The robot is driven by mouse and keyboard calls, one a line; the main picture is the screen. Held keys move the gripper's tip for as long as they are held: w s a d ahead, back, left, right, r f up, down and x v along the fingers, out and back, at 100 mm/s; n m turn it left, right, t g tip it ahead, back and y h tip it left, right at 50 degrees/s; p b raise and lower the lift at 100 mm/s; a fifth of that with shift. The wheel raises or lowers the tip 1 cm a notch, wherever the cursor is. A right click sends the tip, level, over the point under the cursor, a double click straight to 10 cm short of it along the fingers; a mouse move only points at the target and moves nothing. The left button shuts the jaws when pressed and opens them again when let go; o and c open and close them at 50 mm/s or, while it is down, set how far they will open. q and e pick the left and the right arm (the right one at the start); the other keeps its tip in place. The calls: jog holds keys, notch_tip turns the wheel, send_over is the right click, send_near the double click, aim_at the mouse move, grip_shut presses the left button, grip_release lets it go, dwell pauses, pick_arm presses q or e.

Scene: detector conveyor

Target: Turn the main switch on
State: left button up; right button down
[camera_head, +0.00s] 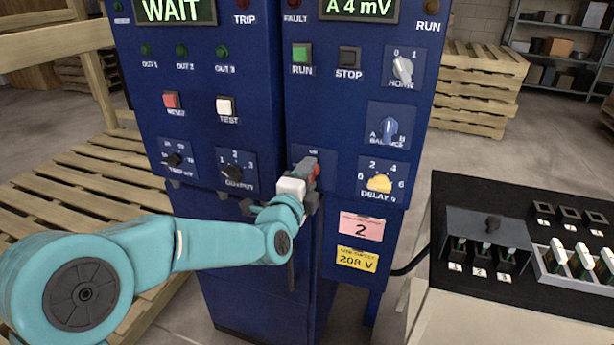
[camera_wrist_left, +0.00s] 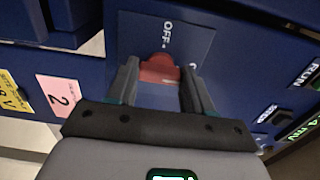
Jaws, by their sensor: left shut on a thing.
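The main switch is a red rotary handle (camera_head: 316,170) on a dark blue plate, low in the middle of the blue cabinet (camera_head: 345,275). My left gripper (camera_head: 303,180) reaches it from the left and is shut on it, hiding most of it in the head view. In the left wrist view the red handle (camera_wrist_left: 160,69) lies between the two fingers of the left gripper (camera_wrist_left: 161,78). An "OFF" label shows beside the handle there, and an "ON" label shows above it in the head view. My right gripper is not in view.
A yellow delay knob (camera_head: 379,183), a blue balance knob (camera_head: 389,129) and an output knob (camera_head: 232,172) flank the switch. The left display (camera_head: 175,10) reads "WAIT". A black-topped bench (camera_head: 520,290) stands at the right, with wooden pallets (camera_head: 475,85) behind.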

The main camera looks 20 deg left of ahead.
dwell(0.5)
pick_arm(q)
jog(key=o, duration=1)
jog(key=shift+d, duration=0.1)
jog(key=shift+o, duration=0.2)
jog(key=shift+s, duration=0.1)
jog(key=s+b, duration=0.1)
jog(key=s, duration=1.5)
jog(key=shift+a, duration=0.3)
jog(key=shift+s, duration=0.1)
